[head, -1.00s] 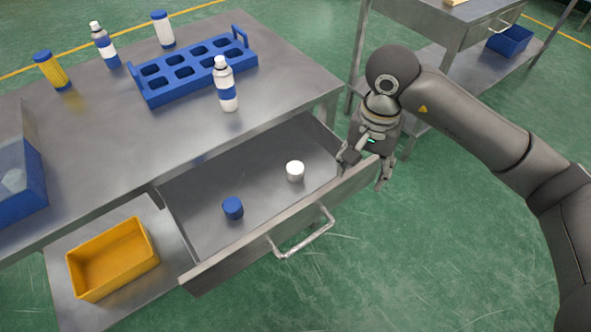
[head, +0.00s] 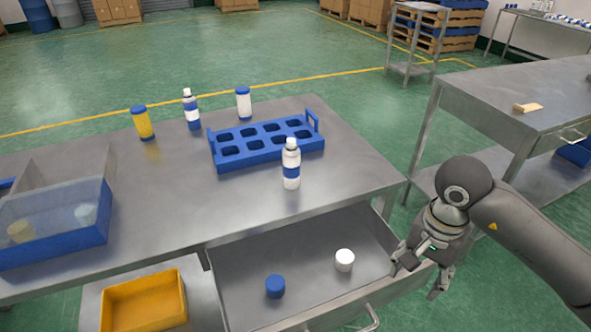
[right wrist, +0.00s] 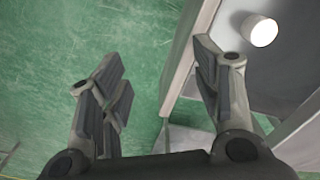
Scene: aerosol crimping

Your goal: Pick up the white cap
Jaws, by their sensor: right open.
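The white cap (head: 344,260) sits in the open drawer (head: 310,246) of the steel table, to the right of a blue cap (head: 275,286). My right gripper (head: 420,281) is open and empty at the drawer's right end, by its front wall, to the right of the white cap and apart from it. In the right wrist view the white cap (right wrist: 260,31) lies at the upper right, beyond the right finger, not between the fingers. Green floor shows between the open fingers (right wrist: 161,85). My left gripper is not in view.
On the tabletop stand a blue rack (head: 266,153), a white bottle with a blue band (head: 291,168) and several other bottles. A blue bin (head: 60,240) is at the left. A yellow bin (head: 145,302) is left of the drawer. The drawer's front wall (head: 395,291) stands beside my right gripper.

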